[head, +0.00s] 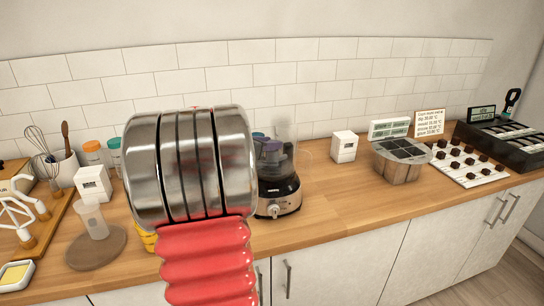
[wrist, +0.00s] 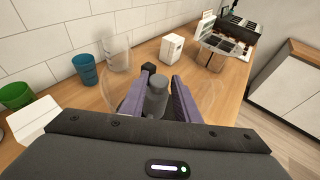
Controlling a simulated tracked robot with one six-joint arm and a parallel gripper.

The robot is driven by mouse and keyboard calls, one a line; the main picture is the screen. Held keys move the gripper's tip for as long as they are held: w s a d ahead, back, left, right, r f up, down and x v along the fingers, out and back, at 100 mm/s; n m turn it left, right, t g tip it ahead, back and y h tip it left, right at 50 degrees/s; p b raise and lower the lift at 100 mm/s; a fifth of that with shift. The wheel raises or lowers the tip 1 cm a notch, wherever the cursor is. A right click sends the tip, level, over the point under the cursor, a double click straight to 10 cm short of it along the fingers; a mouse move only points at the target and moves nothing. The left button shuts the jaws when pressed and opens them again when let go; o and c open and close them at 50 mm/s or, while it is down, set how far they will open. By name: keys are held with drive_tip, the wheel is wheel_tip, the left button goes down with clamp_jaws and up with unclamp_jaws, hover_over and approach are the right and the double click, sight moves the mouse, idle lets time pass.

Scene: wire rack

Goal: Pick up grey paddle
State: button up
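The grey paddle (wrist: 156,97) shows in the wrist view as a grey upright post inside a clear bowl (wrist: 208,100). My gripper (wrist: 162,80) has its two purple fingers on either side of the post. The fingers look apart, with a narrow gap on the right side, so I see no firm grip. In the head view my gripper (head: 268,150) is at the clear bowl above the black and silver machine base (head: 280,196). My own arm covers part of it there, and I cannot make out the paddle. The paddle's lower part is hidden in both views.
A white box (head: 344,146), a divided metal container (head: 400,160) and a tray of dark pieces (head: 468,162) stand to the right. Cups (wrist: 86,70) and a clear beaker (wrist: 117,54) stand close behind the bowl. Bare counter (head: 345,200) lies right of the machine.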

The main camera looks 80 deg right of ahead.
drive_tip(key=shift+c, duration=0.5)
drive_tip(key=c, duration=0.6)
drive_tip(key=shift+r, duration=0.15)
wheel_tip(320, 180, up, 18)
drive_tip(key=shift+f, duration=0.15)
idle(0.6)
